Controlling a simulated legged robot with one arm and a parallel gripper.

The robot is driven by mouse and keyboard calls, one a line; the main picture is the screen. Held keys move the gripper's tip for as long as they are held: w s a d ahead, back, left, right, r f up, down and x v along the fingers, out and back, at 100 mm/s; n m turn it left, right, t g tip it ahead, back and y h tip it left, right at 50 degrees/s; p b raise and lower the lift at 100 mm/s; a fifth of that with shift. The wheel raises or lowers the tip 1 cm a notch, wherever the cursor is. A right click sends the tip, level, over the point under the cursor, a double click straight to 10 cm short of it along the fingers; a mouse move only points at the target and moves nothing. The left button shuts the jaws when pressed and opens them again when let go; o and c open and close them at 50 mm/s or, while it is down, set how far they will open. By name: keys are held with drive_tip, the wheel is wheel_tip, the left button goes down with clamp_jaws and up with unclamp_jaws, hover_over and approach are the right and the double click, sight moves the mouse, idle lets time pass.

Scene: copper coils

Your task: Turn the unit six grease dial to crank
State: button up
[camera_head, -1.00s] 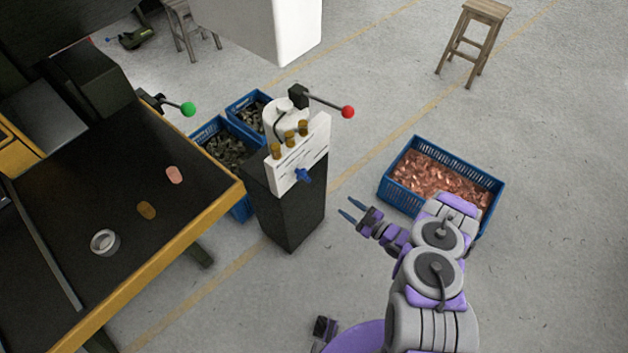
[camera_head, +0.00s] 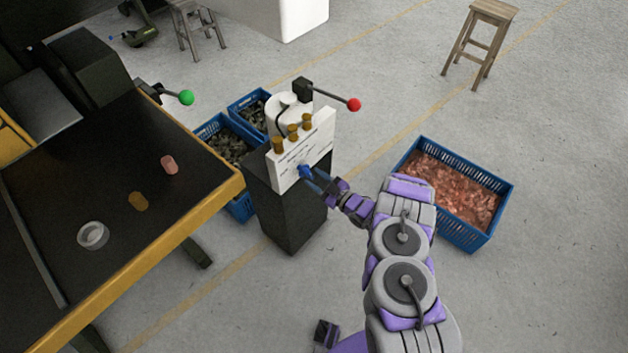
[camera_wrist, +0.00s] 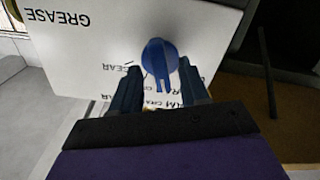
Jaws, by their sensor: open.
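The grease dial is a blue knob (camera_head: 305,171) on the white panel (camera_head: 285,178) of a dark pedestal. In the wrist view the knob (camera_wrist: 160,57) has a narrow grip that points down the picture. The panel shows upside down there, with the word GREASE and smaller, partly hidden labels; one ends in "EAR". Which label the knob points at is hard to tell. My gripper (camera_head: 319,181) is open in front of the panel. In the wrist view its two fingers (camera_wrist: 158,68) stand on either side of the knob, with gaps showing.
Brass caps (camera_head: 292,132) and a red-ball lever (camera_head: 353,104) sit on top of the pedestal. A dark table (camera_head: 110,190) with a yellow edge stands at left. A blue crate of copper pieces (camera_head: 505,205) is at right. Open floor lies in front.

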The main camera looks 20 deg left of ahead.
drive_tip(key=shift+w+a, duration=0.25)
drive_tip(key=shift+a, duration=0.35)
drive_tip(key=shift+c, duration=0.4)
clamp_jaws()
